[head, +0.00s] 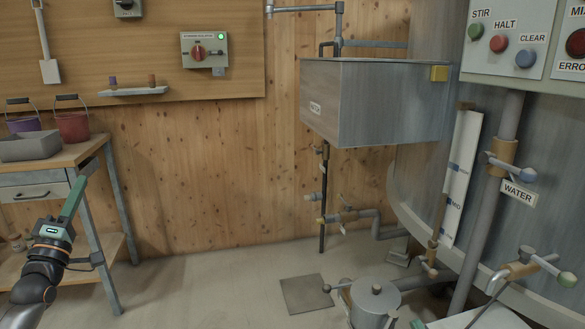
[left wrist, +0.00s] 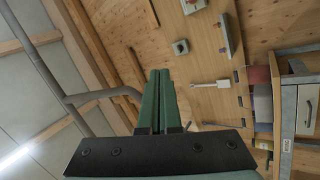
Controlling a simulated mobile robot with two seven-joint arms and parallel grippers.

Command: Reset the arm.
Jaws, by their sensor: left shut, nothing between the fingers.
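My left gripper (head: 78,184) is in the left part of the head view, in front of the workbench. Its green fingers point up and lie together, with nothing between them. In the left wrist view its two green fingers (left wrist: 158,78) stand side by side, closed and empty, with the wooden wall and roof beams behind. My left arm comes in from the lower left corner. I cannot make out my right gripper in the head view.
The workbench (head: 50,160) at left carries a grey tray (head: 30,148), a purple bucket (head: 22,124) and a red bucket (head: 72,126). A metal tank (head: 380,105), pipes, valves and a control panel (head: 520,50) fill the right. The middle floor is mostly clear.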

